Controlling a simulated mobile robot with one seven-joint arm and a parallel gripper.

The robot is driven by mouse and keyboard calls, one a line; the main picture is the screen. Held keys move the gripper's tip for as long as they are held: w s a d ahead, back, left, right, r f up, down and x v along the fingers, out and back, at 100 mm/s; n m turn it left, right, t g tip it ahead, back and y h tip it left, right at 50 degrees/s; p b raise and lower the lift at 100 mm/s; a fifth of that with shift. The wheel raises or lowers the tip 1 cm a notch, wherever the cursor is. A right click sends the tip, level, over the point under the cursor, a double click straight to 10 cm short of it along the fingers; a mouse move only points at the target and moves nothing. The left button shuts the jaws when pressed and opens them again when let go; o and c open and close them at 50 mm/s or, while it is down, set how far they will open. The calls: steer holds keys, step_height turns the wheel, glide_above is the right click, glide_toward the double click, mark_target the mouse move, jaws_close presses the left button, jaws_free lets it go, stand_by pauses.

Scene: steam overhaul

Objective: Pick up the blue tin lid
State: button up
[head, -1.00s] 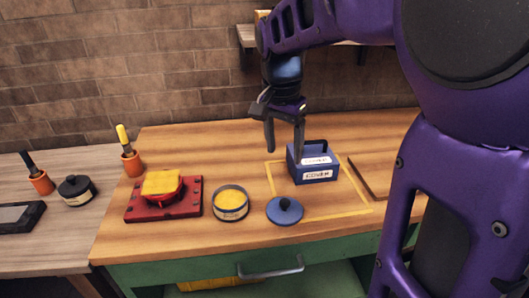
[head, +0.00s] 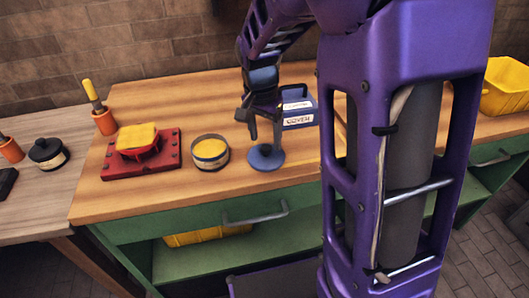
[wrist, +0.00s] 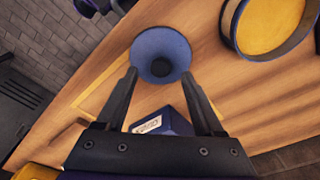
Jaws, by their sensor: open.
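The blue tin lid (head: 265,157) is a round disc with a dark knob. It lies on the wooden bench top near its front edge. My gripper (head: 266,133) is open and empty, just above and behind the lid. In the wrist view, the lid (wrist: 161,53) shows ahead of my two fingertips (wrist: 158,75), with its dark knob about midway between them. I cannot tell whether the fingers touch the lid. A blue box marked "COVEN" (head: 298,121) stands behind the lid to the right, partly hidden by my arm.
An open round tin with yellow contents (head: 210,152) stands just left of the lid. Further left is a red plate (head: 140,167) bearing a yellow block. A yellow-handled tool stands in an orange pot (head: 104,122). A yellow bin (head: 507,88) is at the right.

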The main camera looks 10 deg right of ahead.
mark_target(266, 152)
steer(key=shift+w+d+f, duration=0.1)
steer(key=shift+f, duration=0.6)
steer(key=shift+w+d+f, duration=0.1)
steer(key=shift+f, duration=0.6)
jaws_close()
